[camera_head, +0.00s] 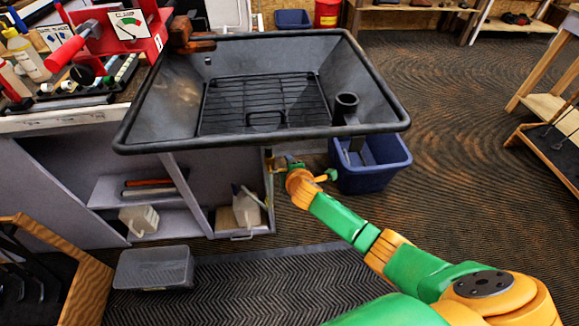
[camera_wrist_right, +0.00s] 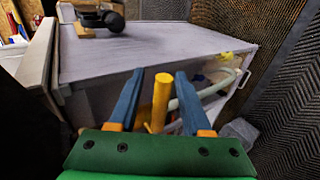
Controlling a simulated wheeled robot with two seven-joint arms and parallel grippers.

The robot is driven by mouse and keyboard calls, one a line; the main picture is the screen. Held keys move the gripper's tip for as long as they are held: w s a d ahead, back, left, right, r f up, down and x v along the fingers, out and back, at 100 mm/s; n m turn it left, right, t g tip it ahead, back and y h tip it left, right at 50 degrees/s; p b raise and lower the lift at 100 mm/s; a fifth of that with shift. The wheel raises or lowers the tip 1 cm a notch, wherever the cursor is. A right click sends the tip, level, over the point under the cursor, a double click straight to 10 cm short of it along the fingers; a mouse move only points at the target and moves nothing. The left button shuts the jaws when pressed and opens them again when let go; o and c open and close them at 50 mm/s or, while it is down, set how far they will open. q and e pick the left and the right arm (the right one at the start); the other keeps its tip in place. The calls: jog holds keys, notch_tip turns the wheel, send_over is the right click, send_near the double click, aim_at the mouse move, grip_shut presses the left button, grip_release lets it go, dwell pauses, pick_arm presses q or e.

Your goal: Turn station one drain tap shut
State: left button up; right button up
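The drain tap's yellow handle (camera_wrist_right: 161,98) stands as a bar between the two blue fingers of my right gripper (camera_wrist_right: 160,90) in the right wrist view. A gap shows on each side of the handle, so the gripper is open around it and I see no clear contact. In the head view my right gripper (camera_head: 284,163) is below the front rim of the grey basin (camera_head: 262,142), beside the cabinet's right end. A bit of yellow (camera_head: 269,163) shows there; the rest of the tap is hidden. My left gripper is not in view.
A blue bin (camera_head: 375,172) stands right of the gripper under the basin. A white jug (camera_head: 246,207) stands in the open cabinet. A clear tub (camera_head: 153,268) is on the floor mat. A pale hose (camera_wrist_right: 211,88) passes close behind the right finger. The floor at right is open.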

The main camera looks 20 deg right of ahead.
jog(key=p+v, duration=0.2)
jog(key=v, duration=0.5)
jog(key=shift+p, duration=0.4)
jog(key=shift+s, duration=0.1)
